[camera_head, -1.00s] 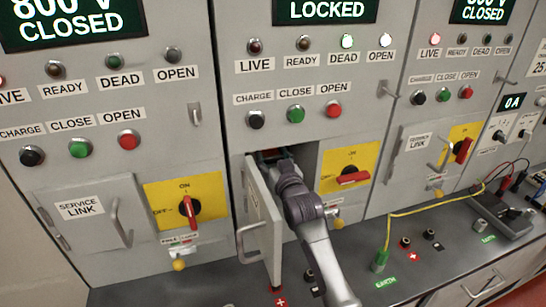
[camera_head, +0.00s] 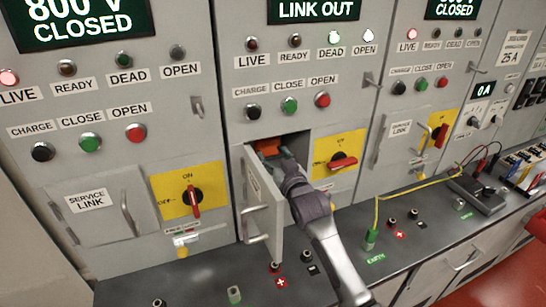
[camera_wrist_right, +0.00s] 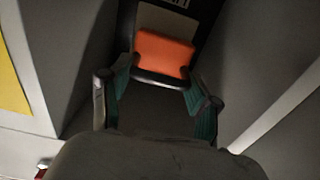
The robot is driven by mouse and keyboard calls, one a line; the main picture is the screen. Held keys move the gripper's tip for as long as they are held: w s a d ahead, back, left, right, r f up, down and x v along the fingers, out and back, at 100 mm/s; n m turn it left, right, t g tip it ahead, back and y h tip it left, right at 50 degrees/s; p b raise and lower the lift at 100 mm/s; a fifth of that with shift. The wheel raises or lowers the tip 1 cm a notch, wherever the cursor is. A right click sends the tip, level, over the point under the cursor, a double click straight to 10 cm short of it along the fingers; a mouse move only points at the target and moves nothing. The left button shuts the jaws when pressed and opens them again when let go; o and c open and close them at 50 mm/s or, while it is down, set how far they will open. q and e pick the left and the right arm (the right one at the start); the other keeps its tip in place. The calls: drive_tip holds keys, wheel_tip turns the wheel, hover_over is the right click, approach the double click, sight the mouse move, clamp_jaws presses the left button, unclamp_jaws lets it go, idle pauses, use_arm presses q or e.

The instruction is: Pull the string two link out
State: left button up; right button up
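The middle cabinet's service link door (camera_head: 262,205) is swung open, and its display (camera_head: 318,10) reads LINK OUT. An orange link handle (camera_head: 267,147) shows in the opening behind it. My right gripper (camera_head: 283,160) reaches into this opening past the door. The link's body behind the handle is mostly hidden. The middle red rotary switch (camera_head: 342,161) is turned sideways. My left gripper is not in view.
The open door stands close on the left of my right arm. Below is a dark bench top (camera_head: 330,262) with sockets and a green earth plug (camera_head: 371,238) on a yellow cable. The left and right cabinets' link doors (camera_head: 92,205) (camera_head: 394,140) are shut.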

drive_tip(key=o, duration=0.5)
drive_tip(key=shift+f, duration=0.1)
drive_tip(key=shift+s, duration=0.1)
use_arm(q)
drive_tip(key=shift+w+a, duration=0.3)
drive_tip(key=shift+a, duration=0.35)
use_arm(e)
drive_tip(key=v, duration=1.2)
